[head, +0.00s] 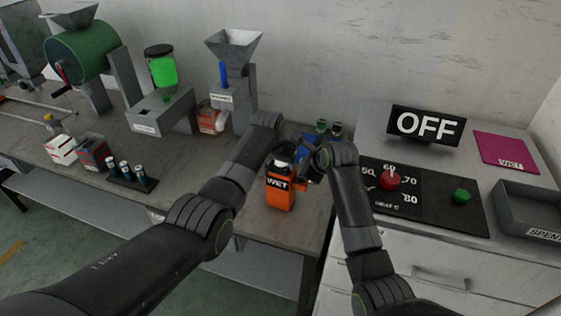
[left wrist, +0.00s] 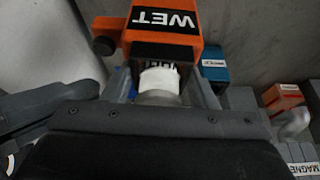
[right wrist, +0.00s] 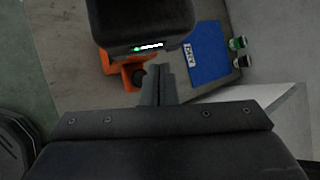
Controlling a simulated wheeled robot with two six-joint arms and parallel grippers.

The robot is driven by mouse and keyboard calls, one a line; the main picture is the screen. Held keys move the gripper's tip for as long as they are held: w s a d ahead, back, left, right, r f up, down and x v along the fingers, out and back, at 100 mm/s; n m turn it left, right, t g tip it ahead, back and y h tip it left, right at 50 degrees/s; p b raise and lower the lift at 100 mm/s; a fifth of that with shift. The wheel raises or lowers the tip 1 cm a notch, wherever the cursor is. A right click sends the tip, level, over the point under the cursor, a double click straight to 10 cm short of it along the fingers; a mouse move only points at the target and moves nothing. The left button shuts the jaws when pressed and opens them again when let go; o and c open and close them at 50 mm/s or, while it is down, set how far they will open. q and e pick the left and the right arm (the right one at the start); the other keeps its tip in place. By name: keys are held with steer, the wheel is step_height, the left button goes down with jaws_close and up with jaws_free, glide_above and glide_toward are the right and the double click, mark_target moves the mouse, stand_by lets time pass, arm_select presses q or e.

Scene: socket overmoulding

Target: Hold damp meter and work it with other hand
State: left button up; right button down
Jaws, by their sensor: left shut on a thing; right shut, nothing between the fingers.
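The damp meter (head: 281,196) is orange with a dark display reading WET. It stands out from my left gripper (head: 282,152), which is shut on its pale top end. In the left wrist view the meter (left wrist: 166,48) shows its WET label upside down and a white collar between the fingers (left wrist: 160,84). A dark knob on an orange stub sticks out from its side. My right gripper (head: 306,170) is shut and empty beside this knob. In the right wrist view its closed fingertips (right wrist: 157,84) are close to the knob (right wrist: 138,77); contact is unclear. My left gripper partly hides the meter there.
A blue mat (right wrist: 208,53) and small green-and-black jars (right wrist: 238,43) lie behind. To the right are a heat panel (head: 425,196) with red and green knobs, an OFF sign (head: 427,125), a magenta WET card (head: 507,152) and a grey SPENT tray (head: 530,222). Machines stand at left.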

steer(key=shift+r, duration=0.5)
arm_select(q)
steer(key=o, duration=1.2)
steer(key=shift+c, duration=0.2)
steer(key=shift+s+d, duration=0.1)
